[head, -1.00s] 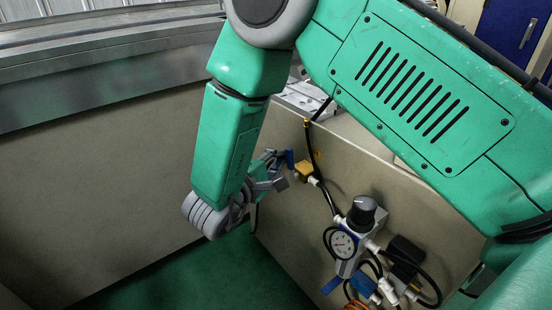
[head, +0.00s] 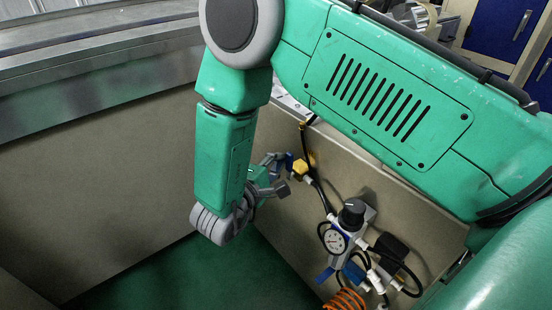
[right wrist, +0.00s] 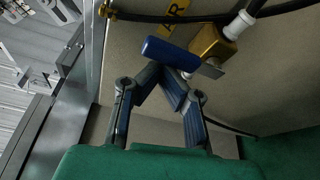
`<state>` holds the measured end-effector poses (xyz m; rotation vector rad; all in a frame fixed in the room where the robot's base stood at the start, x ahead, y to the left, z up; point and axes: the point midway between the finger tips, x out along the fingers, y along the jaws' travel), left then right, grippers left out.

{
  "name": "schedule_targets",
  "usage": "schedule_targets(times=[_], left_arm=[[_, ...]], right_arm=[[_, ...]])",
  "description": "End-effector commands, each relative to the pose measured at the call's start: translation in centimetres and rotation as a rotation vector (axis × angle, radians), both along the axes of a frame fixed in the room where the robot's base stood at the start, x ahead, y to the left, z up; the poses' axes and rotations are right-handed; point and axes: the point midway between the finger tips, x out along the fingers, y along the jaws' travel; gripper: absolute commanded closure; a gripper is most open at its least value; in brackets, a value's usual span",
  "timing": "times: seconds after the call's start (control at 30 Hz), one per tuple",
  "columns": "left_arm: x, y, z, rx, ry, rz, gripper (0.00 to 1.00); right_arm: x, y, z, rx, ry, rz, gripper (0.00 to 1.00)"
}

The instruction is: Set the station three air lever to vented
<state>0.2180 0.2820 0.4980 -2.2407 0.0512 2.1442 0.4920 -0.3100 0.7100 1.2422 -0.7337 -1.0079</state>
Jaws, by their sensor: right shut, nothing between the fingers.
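A blue lever (head: 289,161) sits on a yellow brass valve (head: 300,167) on the beige panel, with a black hose attached by a white fitting. In the right wrist view, the blue lever (right wrist: 170,53) lies tilted across the fingertips, beside the yellow valve (right wrist: 212,43). My right gripper (head: 278,170) is shut and empty, just left of the valve. In the right wrist view, its fingertips (right wrist: 166,70) meet at the lever's lower edge; whether they touch it I cannot tell. My left gripper is not in view.
A pressure regulator with a gauge (head: 336,241) and a black knob is mounted lower right of the valve. Below it are another blue handle (head: 326,275), hoses and an orange coil (head: 345,299). A yellow label (right wrist: 176,12) is beside the valve.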

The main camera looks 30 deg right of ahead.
Motion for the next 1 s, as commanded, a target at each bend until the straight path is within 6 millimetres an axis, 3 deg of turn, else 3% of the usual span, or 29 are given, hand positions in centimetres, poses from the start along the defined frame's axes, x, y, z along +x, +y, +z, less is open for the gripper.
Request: schedule_targets(times=[0.17,0.7,1.0], left_arm=[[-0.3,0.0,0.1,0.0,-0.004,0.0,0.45],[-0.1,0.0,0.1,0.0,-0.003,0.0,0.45],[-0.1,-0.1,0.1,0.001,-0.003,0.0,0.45]], right_arm=[[-0.9,0.5,-0.1,-0.006,0.016,-0.012,1.0],[-3.9,9.9,0.4,-0.002,0.008,0.001,1.0],[-4.4,11.0,0.4,0.0,0.008,0.0,1.0]])
